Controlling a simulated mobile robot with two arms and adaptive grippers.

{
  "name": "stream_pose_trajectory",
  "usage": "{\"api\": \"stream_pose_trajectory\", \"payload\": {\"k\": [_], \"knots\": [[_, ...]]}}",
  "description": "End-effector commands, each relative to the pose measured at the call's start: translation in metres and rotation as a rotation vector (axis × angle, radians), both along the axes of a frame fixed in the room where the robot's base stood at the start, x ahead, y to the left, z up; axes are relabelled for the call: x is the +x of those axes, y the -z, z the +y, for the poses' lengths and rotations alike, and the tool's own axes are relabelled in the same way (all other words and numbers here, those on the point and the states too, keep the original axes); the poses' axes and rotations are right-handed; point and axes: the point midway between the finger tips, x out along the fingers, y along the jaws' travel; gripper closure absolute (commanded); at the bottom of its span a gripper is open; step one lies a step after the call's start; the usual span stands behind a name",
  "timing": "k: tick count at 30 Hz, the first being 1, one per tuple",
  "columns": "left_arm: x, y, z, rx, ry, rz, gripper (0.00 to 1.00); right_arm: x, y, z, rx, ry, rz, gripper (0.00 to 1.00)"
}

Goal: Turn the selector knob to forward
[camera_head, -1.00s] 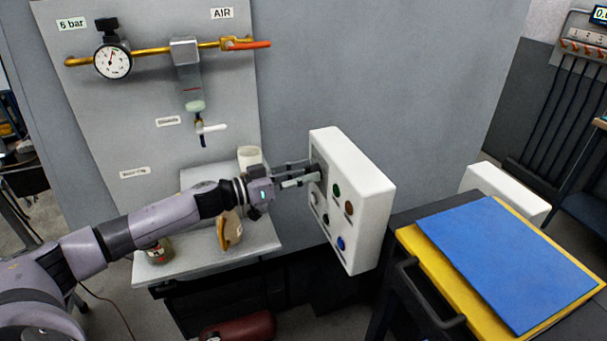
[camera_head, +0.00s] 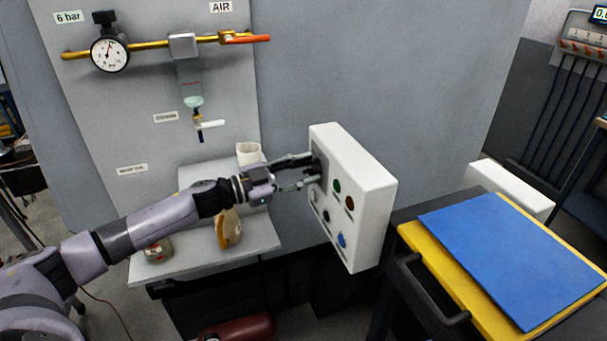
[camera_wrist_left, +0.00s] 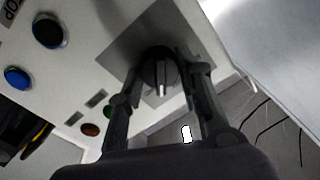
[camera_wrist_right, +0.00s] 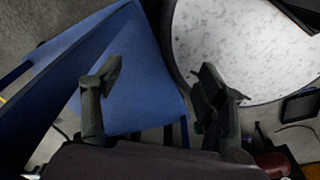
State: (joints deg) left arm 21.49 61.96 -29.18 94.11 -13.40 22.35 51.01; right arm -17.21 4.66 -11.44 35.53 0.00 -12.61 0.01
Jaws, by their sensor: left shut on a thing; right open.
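The selector knob (camera_wrist_left: 160,70) is a round black knob with a light pointer line, on a grey square plate (camera_wrist_left: 130,37) in the left wrist view. It sits on the white control box (camera_head: 370,200), near its upper left in the head view, where my gripper hides most of it. My left gripper (camera_head: 314,170) reaches the panel from the left. Its fingers (camera_wrist_left: 160,75) are on either side of the knob, shut on it. My right gripper (camera_wrist_right: 158,80) shows only in its wrist view, open and empty.
The box also carries a green button (camera_head: 337,186), a red one (camera_head: 350,203) and a blue one (camera_head: 342,240). A blue board (camera_head: 515,255) lies on a yellow tray at right. A shelf (camera_head: 250,240) with small containers is below my left arm. A blue chair (camera_wrist_right: 135,75) is near my right gripper.

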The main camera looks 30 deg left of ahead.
Motion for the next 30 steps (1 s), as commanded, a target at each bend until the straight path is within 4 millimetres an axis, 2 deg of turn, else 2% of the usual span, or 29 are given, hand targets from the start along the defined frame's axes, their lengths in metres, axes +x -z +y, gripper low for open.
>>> {"api": "stream_pose_trajectory", "payload": {"k": [12,29,30], "knots": [[-0.0003,0.0012,-0.0004,0.153,0.000,-0.136,0.95,0.0002,0.0120,0.0027,0.003,0.000,0.000,0.34],[-0.0003,0.0007,-0.0004,0.179,0.001,-0.159,0.95,0.0004,0.0130,0.0027,0.003,0.000,0.000,0.34],[-0.0003,0.0007,-0.0004,0.179,0.001,-0.159,0.66,0.0003,0.0130,0.0027,0.003,0.000,0.000,0.34]]}}
